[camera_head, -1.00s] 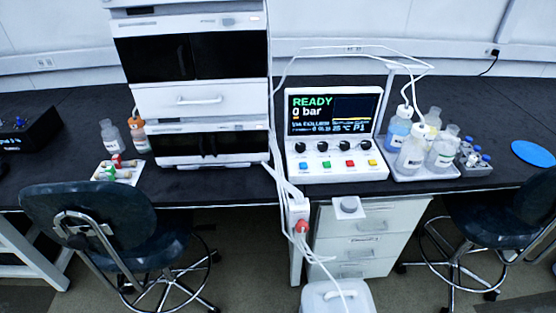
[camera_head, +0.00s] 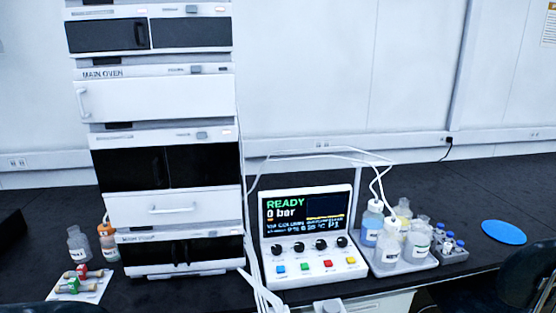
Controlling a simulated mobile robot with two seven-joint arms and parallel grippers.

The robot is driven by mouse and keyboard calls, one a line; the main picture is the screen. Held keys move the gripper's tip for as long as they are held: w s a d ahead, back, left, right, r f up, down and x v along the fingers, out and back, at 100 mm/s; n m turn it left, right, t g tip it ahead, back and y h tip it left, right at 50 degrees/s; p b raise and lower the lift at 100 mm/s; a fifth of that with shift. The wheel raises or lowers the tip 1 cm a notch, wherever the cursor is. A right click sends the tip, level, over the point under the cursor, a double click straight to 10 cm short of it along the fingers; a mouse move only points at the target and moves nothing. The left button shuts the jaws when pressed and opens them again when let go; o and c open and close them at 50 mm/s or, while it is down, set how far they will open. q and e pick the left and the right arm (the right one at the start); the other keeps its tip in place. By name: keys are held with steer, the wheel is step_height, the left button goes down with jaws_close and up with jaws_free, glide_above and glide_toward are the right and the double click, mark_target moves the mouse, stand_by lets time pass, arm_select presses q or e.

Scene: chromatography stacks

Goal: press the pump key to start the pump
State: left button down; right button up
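The control box (camera_head: 306,236) stands on the black bench right of the instrument stack. Its screen (camera_head: 305,210) reads "READY" and "0 bar". Below the screen is a row of black knobs, and under them a row of coloured keys: blue (camera_head: 281,269), green (camera_head: 304,266), red (camera_head: 327,264) and yellow (camera_head: 350,260). The key labels are too small to read, so I cannot tell which one is the pump key.
The tall instrument stack (camera_head: 165,208) stands left of the box. A tray (camera_head: 421,265) of bottles is close on its right. White tubes (camera_head: 258,290) run down the box's left side. A blue disc (camera_head: 503,232) lies at far right. Chair (camera_head: 510,285) at lower right.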

jaws_close()
stand_by(0.4)
stand_by(1.2)
